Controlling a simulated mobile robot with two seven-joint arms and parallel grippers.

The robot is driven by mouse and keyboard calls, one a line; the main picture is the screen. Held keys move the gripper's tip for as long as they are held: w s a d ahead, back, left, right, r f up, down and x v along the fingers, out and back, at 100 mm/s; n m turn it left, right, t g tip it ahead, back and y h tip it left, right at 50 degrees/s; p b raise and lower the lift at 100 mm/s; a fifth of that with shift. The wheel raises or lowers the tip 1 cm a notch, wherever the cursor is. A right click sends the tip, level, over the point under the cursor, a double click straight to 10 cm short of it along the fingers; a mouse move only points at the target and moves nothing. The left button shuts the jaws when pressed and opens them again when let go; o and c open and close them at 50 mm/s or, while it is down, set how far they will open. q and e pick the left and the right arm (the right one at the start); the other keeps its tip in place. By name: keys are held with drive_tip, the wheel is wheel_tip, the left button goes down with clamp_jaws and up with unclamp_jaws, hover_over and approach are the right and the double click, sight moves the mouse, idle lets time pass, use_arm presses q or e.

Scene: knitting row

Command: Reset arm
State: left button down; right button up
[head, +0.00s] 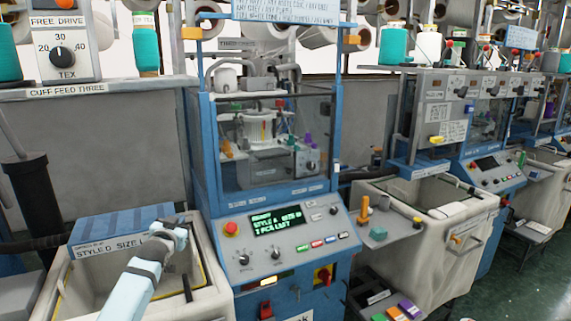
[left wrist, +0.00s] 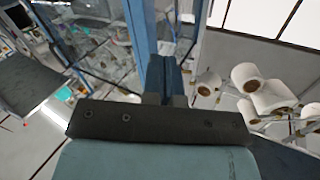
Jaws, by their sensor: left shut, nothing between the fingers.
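My left arm comes in from the bottom left of the head view, and its gripper (head: 178,231) is in front of the cream bin (head: 212,285), over its opening as seen from here. In the left wrist view the left gripper (left wrist: 168,80) points away from the camera with its fingers together. It is shut and empty. My right arm and gripper are in neither view.
A blue knitting machine (head: 210,170) with a lit control panel (head: 275,220) stands right of the gripper. A side tray (head: 395,228) and a second bin (head: 445,235) stand further right. Green floor (head: 500,290) is clear at lower right.

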use_arm(q)
drive_tip(key=s+a+r+y+p, duration=0.1)
drive_tip(key=a+r, duration=0.1)
drive_tip(key=a, duration=0.5)
drive_tip(key=s+a+r+y+p, duration=0.1)
drive_tip(key=a+r+y, duration=0.15)
drive_tip(key=a, duration=0.45)
drive_tip(key=s+d+f+g+h, duration=0.2)
drive_tip(key=s+d+f, duration=0.5)
drive_tip(key=s+f, duration=0.45)
drive_tip(key=s+d+f+g+h, duration=0.1)
drive_tip(key=s+d+f+h, duration=0.1)
drive_tip(key=s+d+f, duration=0.9)
drive_tip(key=s+d+f+g, duration=0.1)
drive_tip(key=s+d+f, duration=0.1)
drive_tip(key=s, duration=0.7)
drive_tip(key=s+d+f+g+h, duration=0.1)
drive_tip(key=s+f, duration=0.3)
drive_tip(key=s, duration=0.5)
drive_tip(key=s+d+f+g+h, duration=0.1)
drive_tip(key=s+d+f, duration=0.2)
drive_tip(key=s, duration=0.6)
drive_tip(key=shift+d, duration=0.6)
